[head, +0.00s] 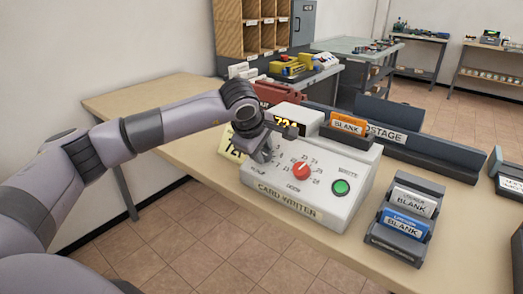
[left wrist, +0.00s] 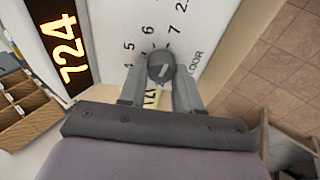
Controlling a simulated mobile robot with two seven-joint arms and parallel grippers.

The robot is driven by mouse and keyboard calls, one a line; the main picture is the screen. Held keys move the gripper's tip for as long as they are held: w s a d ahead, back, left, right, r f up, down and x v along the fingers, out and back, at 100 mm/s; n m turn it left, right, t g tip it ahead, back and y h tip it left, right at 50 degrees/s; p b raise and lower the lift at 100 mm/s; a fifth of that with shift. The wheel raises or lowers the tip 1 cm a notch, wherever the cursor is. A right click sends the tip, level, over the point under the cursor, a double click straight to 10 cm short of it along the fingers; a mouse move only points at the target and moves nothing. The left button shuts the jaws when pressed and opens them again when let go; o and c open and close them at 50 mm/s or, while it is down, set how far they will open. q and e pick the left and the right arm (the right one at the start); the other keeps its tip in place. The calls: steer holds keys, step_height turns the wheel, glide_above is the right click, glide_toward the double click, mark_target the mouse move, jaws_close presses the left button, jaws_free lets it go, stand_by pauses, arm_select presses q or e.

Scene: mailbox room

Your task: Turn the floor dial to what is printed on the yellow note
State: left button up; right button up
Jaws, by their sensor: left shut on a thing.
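The white card writer (head: 275,192) stands on the table, its lit display reading 724, also seen in the left wrist view (left wrist: 66,48). The dark floor dial (left wrist: 161,67) shows between my left fingers, with 5, 6 and 7 printed around it. A light mark on it slants toward the upper right; I cannot tell its exact number. My left gripper (head: 263,155) is shut on this dial; the wrist view shows a finger on each side (left wrist: 160,82). The yellow note (head: 232,143) leans at the writer's left, partly hidden by my arm; "72" shows. My right gripper is out of view.
An orange blank card (head: 346,122) stands in the writer's top. A rack of blank cards (head: 405,220) stands at the right. The table's left end is clear.

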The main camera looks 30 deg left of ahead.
arm_select(q)
steer(key=o, duration=1)
steer(key=shift+o, duration=0.2)
steer(key=v, duration=0.7)
steer(key=shift+s, duration=0.1)
